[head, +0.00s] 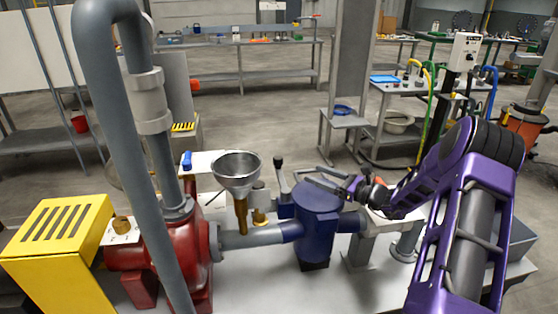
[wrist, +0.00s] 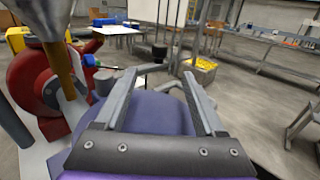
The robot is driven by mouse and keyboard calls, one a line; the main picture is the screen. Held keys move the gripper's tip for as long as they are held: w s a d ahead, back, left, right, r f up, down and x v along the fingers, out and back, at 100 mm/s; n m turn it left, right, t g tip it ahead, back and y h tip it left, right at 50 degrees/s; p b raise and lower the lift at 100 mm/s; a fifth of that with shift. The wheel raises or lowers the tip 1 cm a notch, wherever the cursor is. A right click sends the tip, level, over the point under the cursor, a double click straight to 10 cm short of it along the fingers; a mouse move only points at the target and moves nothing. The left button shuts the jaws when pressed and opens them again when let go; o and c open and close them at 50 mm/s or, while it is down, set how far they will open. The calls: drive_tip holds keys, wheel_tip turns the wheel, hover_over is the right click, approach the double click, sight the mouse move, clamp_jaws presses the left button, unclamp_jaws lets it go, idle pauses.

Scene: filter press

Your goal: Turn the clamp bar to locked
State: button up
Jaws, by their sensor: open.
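The clamp bar (head: 284,181) is a grey bar with a black knob on an upright stem, at the left side of the blue filter housing (head: 316,232) in the head view. In the wrist view the black knob (wrist: 159,50) stands just beyond my fingertips, with part of the grey bar below it. My gripper (head: 312,174) is open over the housing's top, coming from the right. In the wrist view my gripper (wrist: 159,75) has its two fingers spread above the blue lid (wrist: 150,112), with nothing gripped between them. Whether the fingertips touch the bar is unclear.
A steel funnel (head: 237,168) on a brass stem stands left of the housing. A red pump (head: 165,250), a tall grey pipe (head: 105,110) and a yellow guard (head: 50,232) are farther left. Benches (head: 245,45) stand behind, across open floor.

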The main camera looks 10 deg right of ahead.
sight(278, 160)
drive_tip(key=x, duration=1.5)
clamp_jaws()
drive_tip(key=shift+f, duration=0.1)
idle(0.8)
